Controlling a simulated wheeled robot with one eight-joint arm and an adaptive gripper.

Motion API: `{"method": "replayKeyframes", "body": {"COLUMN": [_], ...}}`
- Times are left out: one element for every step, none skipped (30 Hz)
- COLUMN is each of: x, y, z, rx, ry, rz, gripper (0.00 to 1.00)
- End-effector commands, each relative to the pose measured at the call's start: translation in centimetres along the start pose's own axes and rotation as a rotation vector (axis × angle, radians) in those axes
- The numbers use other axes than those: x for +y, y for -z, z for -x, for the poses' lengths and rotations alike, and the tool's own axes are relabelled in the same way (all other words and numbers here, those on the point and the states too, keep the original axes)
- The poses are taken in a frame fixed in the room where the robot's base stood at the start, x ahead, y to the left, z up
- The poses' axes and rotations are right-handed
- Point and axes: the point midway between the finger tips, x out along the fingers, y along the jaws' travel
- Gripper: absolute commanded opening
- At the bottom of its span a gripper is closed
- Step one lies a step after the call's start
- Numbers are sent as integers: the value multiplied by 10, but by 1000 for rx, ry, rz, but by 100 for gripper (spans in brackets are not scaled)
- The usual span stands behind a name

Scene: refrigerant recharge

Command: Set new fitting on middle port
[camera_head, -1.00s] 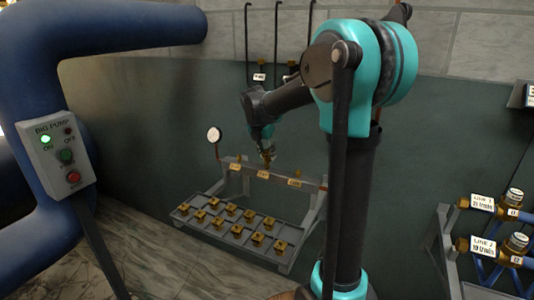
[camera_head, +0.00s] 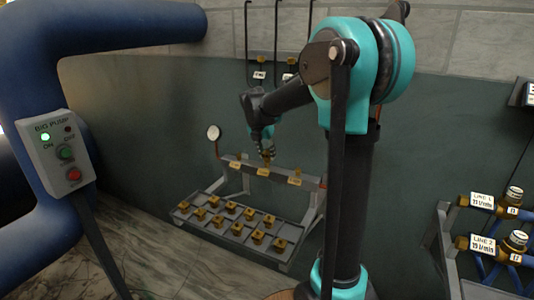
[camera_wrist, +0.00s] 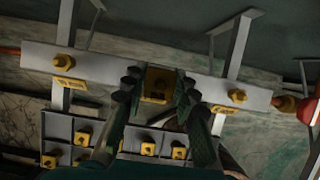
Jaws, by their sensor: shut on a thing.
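My gripper (camera_head: 267,150) is over the middle of the grey rail (camera_wrist: 115,72) and points down at it. In the wrist view its two dark fingers (camera_wrist: 158,92) are shut on a brass fitting (camera_wrist: 158,80). The fitting lines up with the middle of the rail, between the left port (camera_wrist: 63,62) and the right port (camera_wrist: 237,96). The middle port is hidden behind the fitting and fingers. I cannot tell whether the fitting touches it. In the head view the fitting (camera_head: 267,158) shows small, just above the middle label (camera_head: 263,172).
A grey tray (camera_head: 183,214) with several brass fittings lies in front of and below the rail. A round gauge (camera_head: 214,132) stands at the rail's left end in the head view. A pump control box (camera_head: 60,150) is at left, and labelled line valves (camera_head: 482,201) are at right.

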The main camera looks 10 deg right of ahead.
Motion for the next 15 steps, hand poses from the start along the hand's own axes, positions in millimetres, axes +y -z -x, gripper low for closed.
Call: {"method": "replayKeyframes", "body": {"x": [0, 0, 0, 0, 0, 0, 0, 0, 0, 0, 0, 0, 0, 0, 0], "y": [0, 1, 1, 2, 2, 2, 2, 2, 2, 2, 2, 2, 2, 2, 2], "z": [-1, -2, -3, -4, -4, -5, -4, -4, -4, -4, -4, -4, -4, -4, -4], "rx": [0, 0, 0, 0, 0, 0, 0, 0, 0, 0, 0, 0, 0, 0, 0], "ry": [0, 0, 0, 0, 0, 0, 0, 0, 0, 0, 0, 0, 0, 0, 0], "rz": [0, 0, 0, 0, 0, 0, 0, 0, 0, 0, 0, 0, 0, 0, 0], "gripper": [0, 0, 0, 0, 0, 30, 34, 38, 43, 47, 50, 52, 52, 52, 52]}}
